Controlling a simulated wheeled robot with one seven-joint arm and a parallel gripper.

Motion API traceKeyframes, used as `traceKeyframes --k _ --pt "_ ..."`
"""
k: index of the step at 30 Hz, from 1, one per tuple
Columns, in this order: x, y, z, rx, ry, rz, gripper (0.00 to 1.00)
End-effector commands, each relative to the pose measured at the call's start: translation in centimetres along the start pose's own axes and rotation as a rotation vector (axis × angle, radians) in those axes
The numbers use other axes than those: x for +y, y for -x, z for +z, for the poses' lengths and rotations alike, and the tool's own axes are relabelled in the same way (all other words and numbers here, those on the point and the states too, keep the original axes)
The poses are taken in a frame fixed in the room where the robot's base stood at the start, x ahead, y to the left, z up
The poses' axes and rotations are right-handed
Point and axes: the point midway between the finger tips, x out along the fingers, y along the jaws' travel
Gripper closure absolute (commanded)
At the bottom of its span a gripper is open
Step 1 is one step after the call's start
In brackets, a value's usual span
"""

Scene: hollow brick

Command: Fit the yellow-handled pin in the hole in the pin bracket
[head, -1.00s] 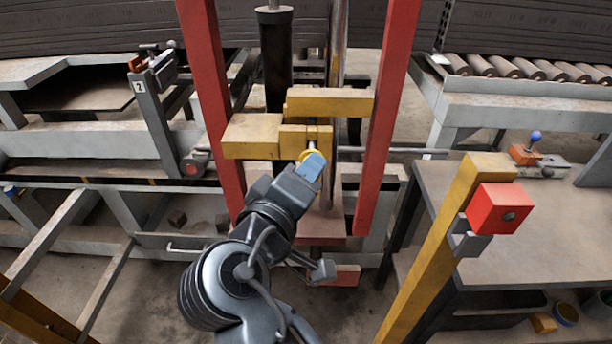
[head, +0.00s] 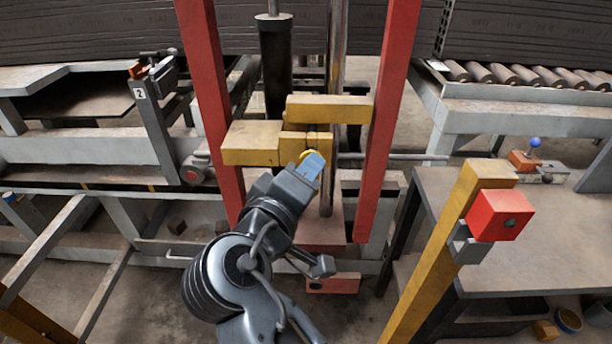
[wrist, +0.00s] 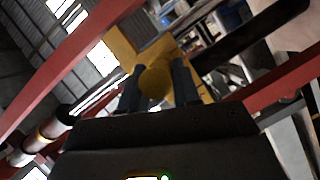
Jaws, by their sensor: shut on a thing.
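The pin bracket (head: 305,142) is the group of yellow blocks between two red posts in the head view. My gripper (head: 311,161) is directly in front of it, its blue fingertips close to the bracket's lower front. The yellow handle of the pin (head: 306,154) shows as a small curved edge beside the fingertips. In the wrist view the round yellow handle (wrist: 155,83) sits between the two dark fingers of my gripper (wrist: 156,88), which are shut on it. The pin's shaft and the hole are hidden, so I cannot tell how deep the shaft sits.
Red posts stand left (head: 208,100) and right (head: 385,120) of the bracket. A dark cylinder (head: 276,70) and a steel rod (head: 335,60) stand behind it. A yellow post with a red box (head: 498,212) is at right, by a grey table (head: 545,225).

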Motion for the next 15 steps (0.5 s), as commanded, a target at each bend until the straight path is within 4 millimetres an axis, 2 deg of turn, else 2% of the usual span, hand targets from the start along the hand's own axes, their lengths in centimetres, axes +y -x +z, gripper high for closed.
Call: traceKeyframes --k 15 --pt "0.0 -0.81 -0.31 -0.001 0.0 0.001 1.0"
